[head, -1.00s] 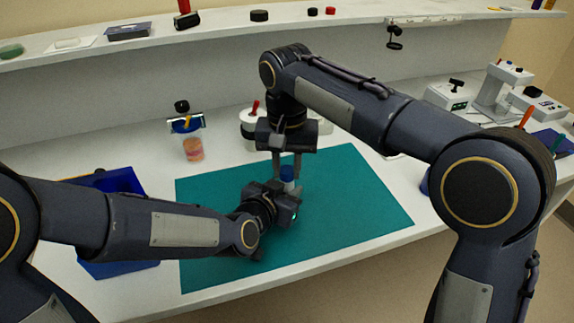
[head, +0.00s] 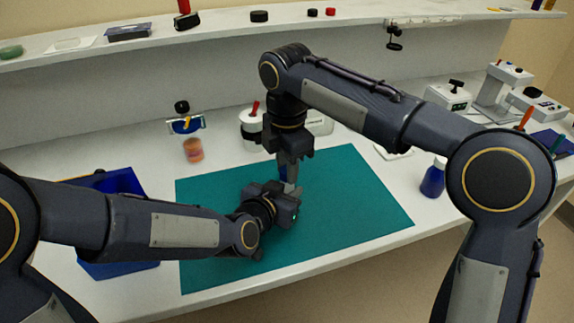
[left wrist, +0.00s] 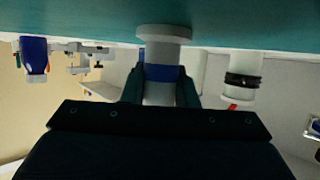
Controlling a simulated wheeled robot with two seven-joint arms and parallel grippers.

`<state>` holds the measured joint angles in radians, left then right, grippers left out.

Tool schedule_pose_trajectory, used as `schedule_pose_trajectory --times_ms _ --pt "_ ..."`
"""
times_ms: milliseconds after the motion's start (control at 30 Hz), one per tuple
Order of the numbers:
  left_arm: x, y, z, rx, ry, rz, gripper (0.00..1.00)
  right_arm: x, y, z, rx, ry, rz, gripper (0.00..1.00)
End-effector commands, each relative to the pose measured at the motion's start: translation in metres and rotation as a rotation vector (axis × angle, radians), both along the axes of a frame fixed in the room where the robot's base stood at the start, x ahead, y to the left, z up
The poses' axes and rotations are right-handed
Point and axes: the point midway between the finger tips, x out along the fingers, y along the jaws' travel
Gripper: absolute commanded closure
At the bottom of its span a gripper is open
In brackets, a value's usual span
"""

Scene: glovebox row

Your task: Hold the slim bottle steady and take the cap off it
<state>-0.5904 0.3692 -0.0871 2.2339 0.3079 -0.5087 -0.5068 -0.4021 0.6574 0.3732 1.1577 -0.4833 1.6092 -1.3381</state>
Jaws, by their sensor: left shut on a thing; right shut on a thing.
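The slim bottle (left wrist: 164,52) stands upright on the teal mat (head: 340,215), its wide white foot down. It shows upside down in the left wrist view. The grippers hide most of the bottle in the head view.
A blue bin (head: 120,270) stands left of the mat. A blue bottle (head: 433,178) stands to the right. The mat's right side is clear.

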Motion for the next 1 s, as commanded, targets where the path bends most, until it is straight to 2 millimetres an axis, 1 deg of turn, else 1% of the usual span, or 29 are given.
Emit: schedule_pose_trajectory --times_ms 567,1000 --pt "0.0 0.0 0.0 0.0 0.001 0.0 1.0 0.0 0.0 0.001 0.0 0.0 0.0 1.0" --pt "0.0 0.0 0.0 0.0 0.001 0.0 1.0 0.0 0.001 0.015 0.001 -0.001 0.0 1.0"
